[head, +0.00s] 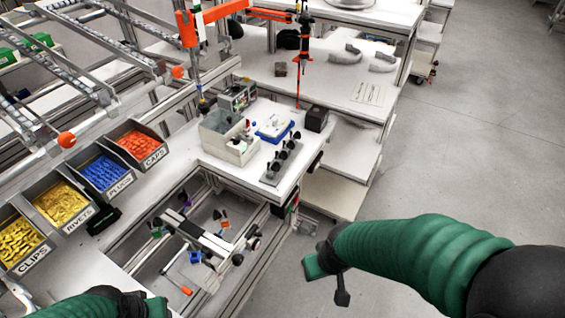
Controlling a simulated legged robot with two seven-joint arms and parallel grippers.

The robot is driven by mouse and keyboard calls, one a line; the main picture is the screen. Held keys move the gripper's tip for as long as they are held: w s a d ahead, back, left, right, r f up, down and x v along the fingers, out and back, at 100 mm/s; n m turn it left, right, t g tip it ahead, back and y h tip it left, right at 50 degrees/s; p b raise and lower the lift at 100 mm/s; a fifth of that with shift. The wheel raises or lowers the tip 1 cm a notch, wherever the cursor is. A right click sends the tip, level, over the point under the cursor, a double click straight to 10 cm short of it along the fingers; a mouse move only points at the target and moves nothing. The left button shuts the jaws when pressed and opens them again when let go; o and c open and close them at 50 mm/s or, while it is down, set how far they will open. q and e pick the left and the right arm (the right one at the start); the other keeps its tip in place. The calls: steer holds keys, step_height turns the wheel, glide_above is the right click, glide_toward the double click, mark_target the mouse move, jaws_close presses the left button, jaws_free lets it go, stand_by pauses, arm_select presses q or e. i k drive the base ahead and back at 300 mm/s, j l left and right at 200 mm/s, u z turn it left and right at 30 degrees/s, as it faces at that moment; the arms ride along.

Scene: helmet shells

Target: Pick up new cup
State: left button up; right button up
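I cannot make out a thing that is clearly a cup. A pale open box (229,138) stands on the white bench with small parts in it, and a blue and white item (273,127) lies to its right. My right gripper (327,275) hangs over the grey floor, to the right of the frame below the bench, apart from everything. Its fingers are small and seen at an angle, so I cannot tell whether they are open.
Bins of clips (18,241), rivets (62,205), plugs (103,172) and caps (140,146) line the left. A metal frame with a clamp fixture (205,238) lies below the bench. A dark knobbed rack (281,164) stands on the bench. Floor at right is clear.

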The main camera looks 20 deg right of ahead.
mark_target(274, 167)
steer(key=i+l, duration=0.2)
steer(key=l, duration=0.2)
steer(key=i+l, duration=0.15)
steer(key=l, duration=0.25)
steer(key=i+l, duration=0.2)
steer(key=l, duration=0.2)
steer(key=i+l+u, duration=0.15)
steer(key=l+u, duration=0.25)
steer(key=i+l+u, duration=0.1)
steer(key=l+u, duration=1.05)
steer(key=l, duration=0.15)
steer(key=u, duration=0.95)
